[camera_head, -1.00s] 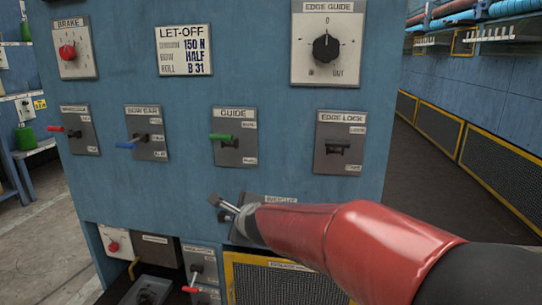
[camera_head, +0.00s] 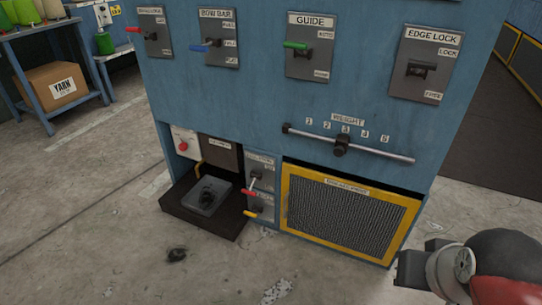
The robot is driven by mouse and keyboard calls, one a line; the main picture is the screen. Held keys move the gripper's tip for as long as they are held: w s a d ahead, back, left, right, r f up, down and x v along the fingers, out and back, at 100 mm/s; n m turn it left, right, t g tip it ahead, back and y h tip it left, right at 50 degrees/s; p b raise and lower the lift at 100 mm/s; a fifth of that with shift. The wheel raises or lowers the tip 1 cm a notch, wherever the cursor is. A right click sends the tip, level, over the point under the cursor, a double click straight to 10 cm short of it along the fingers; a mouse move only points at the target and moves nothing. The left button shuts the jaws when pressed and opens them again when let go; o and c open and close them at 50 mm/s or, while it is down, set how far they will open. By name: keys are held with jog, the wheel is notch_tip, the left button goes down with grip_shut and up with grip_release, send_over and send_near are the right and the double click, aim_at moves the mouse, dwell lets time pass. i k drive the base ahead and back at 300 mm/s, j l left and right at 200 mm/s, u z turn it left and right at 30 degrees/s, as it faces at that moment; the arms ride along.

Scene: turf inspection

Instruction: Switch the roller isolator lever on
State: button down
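No label reading roller isolator is legible. Low on the blue machine, a narrow grey plate carries a lever with a red grip (camera_head: 248,191), its grip low on the plate. The small labels on both are too blurred to read, so I cannot tell which is the roller isolator. My gripper (camera_head: 421,258) is at the lower right, in front of the machine and well away from these levers. Its two dark fingers look apart, with nothing between them.
Above are the bow bar lever (camera_head: 211,44), guide lever (camera_head: 298,46) and edge lock (camera_head: 420,69). A dark tray with a pedal (camera_head: 206,196) juts out left of the low levers. Floor in front is open.

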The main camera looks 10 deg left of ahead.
aim_at(252, 184)
jog(key=i+j+u, duration=0.25)
jog(key=j+u, duration=0.2)
jog(key=i+j+u, duration=0.25)
jog(key=u, duration=0.15)
jog(key=i, duration=0.1)
